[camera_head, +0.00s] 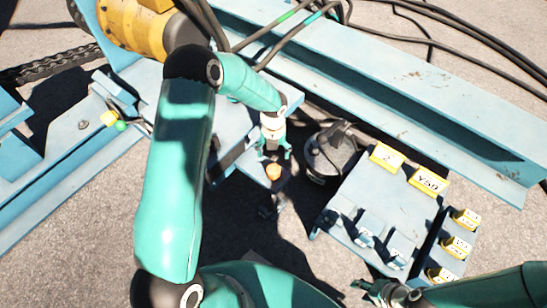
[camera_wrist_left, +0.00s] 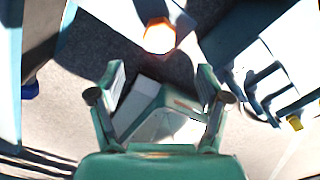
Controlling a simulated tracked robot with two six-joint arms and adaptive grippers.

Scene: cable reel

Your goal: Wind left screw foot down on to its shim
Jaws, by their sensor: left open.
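The left screw foot shows by its orange head (camera_head: 273,172) at the corner of a blue bracket. A dark lower part (camera_head: 268,208) hangs in shadow beneath it, and I cannot make out the shim there. My left gripper (camera_head: 275,153) is just above the orange head, pointing down. In the left wrist view the fingers (camera_wrist_left: 161,78) are spread and empty, and the orange head (camera_wrist_left: 159,36) lies beyond the fingertips, apart from them. My right gripper (camera_head: 388,291) is low at the bottom edge, far from the foot; its finger gap is unclear.
A dark round-bodied object (camera_head: 332,150) stands close right of the foot. A blue stand (camera_head: 385,200) with several yellow labelled blocks (camera_head: 428,182) is further right. A long blue beam (camera_head: 400,90) and black cables (camera_head: 455,32) cross behind. Bare ground shows at front.

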